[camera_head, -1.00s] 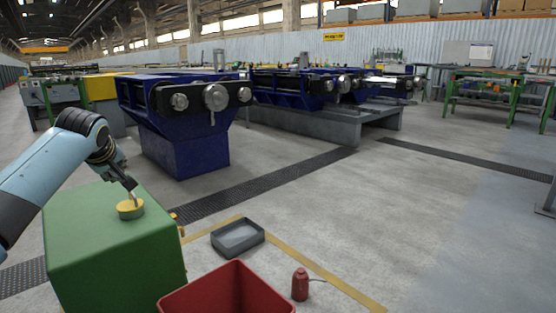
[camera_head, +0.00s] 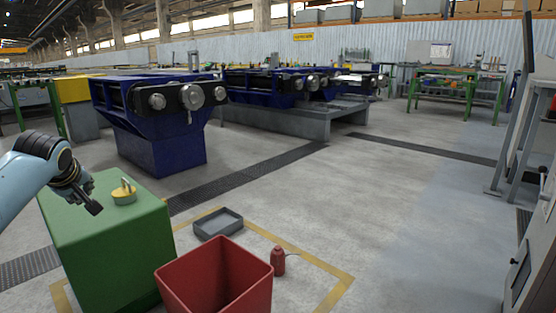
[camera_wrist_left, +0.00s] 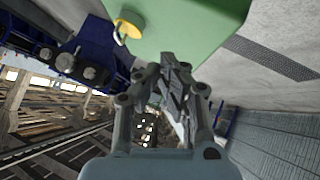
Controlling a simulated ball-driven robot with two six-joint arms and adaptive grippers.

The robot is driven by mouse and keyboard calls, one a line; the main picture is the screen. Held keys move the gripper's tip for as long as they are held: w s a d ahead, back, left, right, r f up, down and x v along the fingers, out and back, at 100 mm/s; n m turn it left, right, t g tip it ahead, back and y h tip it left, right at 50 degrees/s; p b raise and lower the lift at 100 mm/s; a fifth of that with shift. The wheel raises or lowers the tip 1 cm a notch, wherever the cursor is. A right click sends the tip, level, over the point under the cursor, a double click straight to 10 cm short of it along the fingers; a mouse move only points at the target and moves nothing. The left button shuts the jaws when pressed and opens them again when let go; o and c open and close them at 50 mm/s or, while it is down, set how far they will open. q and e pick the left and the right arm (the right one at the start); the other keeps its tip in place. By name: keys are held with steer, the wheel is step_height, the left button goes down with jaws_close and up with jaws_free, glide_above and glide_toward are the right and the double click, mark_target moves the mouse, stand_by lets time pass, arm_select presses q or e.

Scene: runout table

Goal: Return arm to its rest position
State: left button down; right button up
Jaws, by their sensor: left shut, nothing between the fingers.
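The yellow round piece with an upright handle (camera_head: 124,191) sits on top of the green cabinet (camera_head: 120,240). The piece also shows at the top of the left wrist view (camera_wrist_left: 128,27), with the green surface beside it. My right gripper is in neither view.
A red open bin (camera_head: 215,285) stands right of the cabinet. A grey tray (camera_head: 218,223) and a red bottle (camera_head: 278,261) are on the floor nearby. A blue machine (camera_head: 160,120) stands behind. A grey console (camera_head: 530,255) is at the right. The middle floor is clear.

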arm_select(q)
steer(key=s+d+f+m+g+h+p, duration=0.1)
steer(key=s+d+f+m+p, duration=0.15)
steer(key=s+f, duration=0.65)
steer(key=s+d+f+m+g+p, duration=0.2)
steer(key=s+f+p, duration=0.2)
steer(key=s+f, duration=0.45)
steer(key=s+d+f+m+g+h+p, duration=0.1)
steer(key=s+d+f+m+p, duration=0.15)
steer(key=s+f, duration=0.6)
steer(key=s+d+f+m+g+p, duration=0.1)
steer(key=s+d+f+p, duration=0.1)
steer(key=s, duration=1.2)
steer(key=s+d+f+m+g+h+p, duration=0.1)
steer(key=s+d+f+m+p, duration=0.1)
steer(key=s, duration=1.2)
steer(key=s+d+f+m+g+p, duration=0.1)
steer(key=s+d+f+g+p, duration=0.1)
steer(key=s, duration=1.2)
steer(key=shift+s+d+f+m+h+p, duration=0.2)
steer(key=shift+s+d+m+h+p, duration=0.25)
steer(key=shift+d, duration=0.7)
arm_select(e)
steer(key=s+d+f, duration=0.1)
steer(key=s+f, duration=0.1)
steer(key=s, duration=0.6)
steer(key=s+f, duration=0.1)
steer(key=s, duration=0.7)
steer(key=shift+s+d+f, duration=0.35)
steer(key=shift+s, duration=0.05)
